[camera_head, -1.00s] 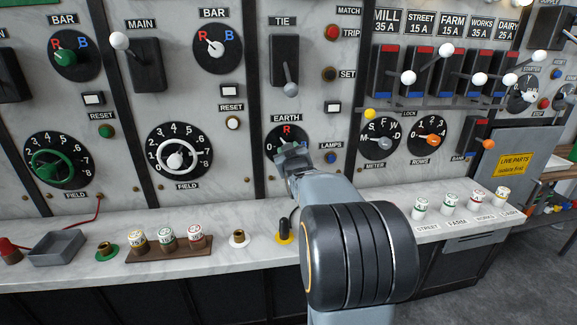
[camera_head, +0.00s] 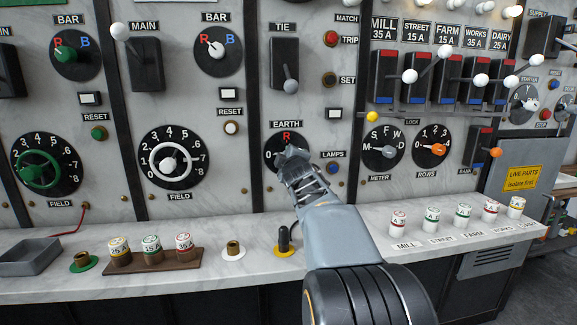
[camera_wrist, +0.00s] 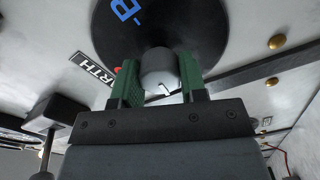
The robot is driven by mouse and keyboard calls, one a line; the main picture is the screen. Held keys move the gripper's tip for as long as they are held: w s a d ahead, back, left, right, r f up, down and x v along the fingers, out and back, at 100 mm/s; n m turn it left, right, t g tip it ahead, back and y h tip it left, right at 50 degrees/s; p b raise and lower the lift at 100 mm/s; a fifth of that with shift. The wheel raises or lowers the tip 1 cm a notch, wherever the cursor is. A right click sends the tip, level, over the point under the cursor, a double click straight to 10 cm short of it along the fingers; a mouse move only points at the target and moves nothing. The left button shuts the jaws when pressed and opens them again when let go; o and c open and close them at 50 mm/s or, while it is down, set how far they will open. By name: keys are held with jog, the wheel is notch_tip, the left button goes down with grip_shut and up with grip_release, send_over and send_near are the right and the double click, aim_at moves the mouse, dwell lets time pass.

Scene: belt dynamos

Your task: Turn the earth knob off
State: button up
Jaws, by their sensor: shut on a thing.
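The earth dial (camera_head: 273,158) is a round black plate below the EARTH label, with a red R at its top. In the wrist view the dial (camera_wrist: 205,25) shows a blue B and a sliver of red beside the left finger. The earth knob (camera_wrist: 159,68) is a grey cylinder at the dial's middle, with a short pale mark on its end. My gripper (camera_wrist: 160,82) has its two green fingers shut on the knob, one on each side. In the head view my gripper (camera_head: 291,158) covers the knob, so its pointing direction is hidden there.
The tie lever (camera_head: 291,86) hangs above the dial. The blue lamps button (camera_head: 332,169) is close on its right. A black-handled plug (camera_head: 284,238) stands on the marble ledge (camera_head: 205,268) below my arm, with several fuses along the ledge.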

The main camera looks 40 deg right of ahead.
jog(key=shift+n, duration=0.5)
jog(key=shift+r+b, duration=0.1)
jog(key=shift+b, duration=0.2)
jog(key=o, duration=0.9)
jog(key=shift+o, duration=0.2)
jog(key=p+v, duration=0.2)
jog(key=v, duration=1.1)
jog(key=shift+s+a, duration=0.25)
jog(key=shift+s, duration=0.1)
